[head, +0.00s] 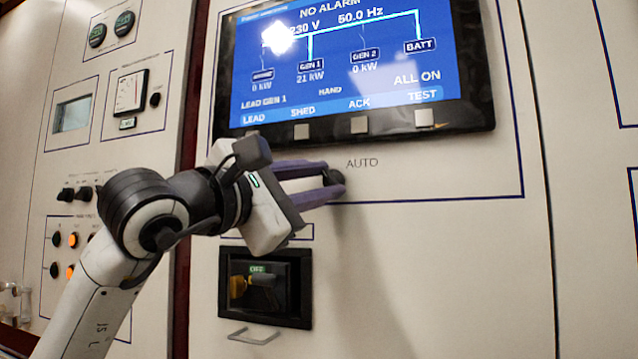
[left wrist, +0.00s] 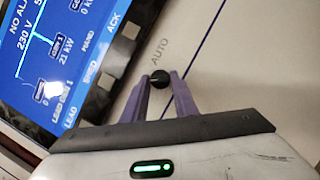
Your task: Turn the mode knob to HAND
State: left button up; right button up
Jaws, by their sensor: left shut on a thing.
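The mode knob (head: 334,177) is a small black round knob on the white panel just below the display. The label AUTO is printed up and to its right. In the left wrist view the knob (left wrist: 160,77) sits between the fingertips. My left gripper (head: 330,181) has purple fingers, shut on the knob from the left. It also shows in the left wrist view (left wrist: 161,82). The fingers and wrist hide part of the panel around the knob, and I cannot read its pointer. The display reads HAND above its bottom row. My right gripper is not in view.
The display (head: 350,65) with a row of grey buttons (head: 359,125) is close above the knob. The panel right of the knob is clear.

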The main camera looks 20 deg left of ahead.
pick_arm(q)
jog(key=o, duration=0.8)
jog(key=shift+o, duration=1.2)
jog(key=b+v, duration=0.1)
jog(key=v, duration=0.9)
jog(key=shift+s, duration=0.15)
jog(key=shift+f, duration=0.1)
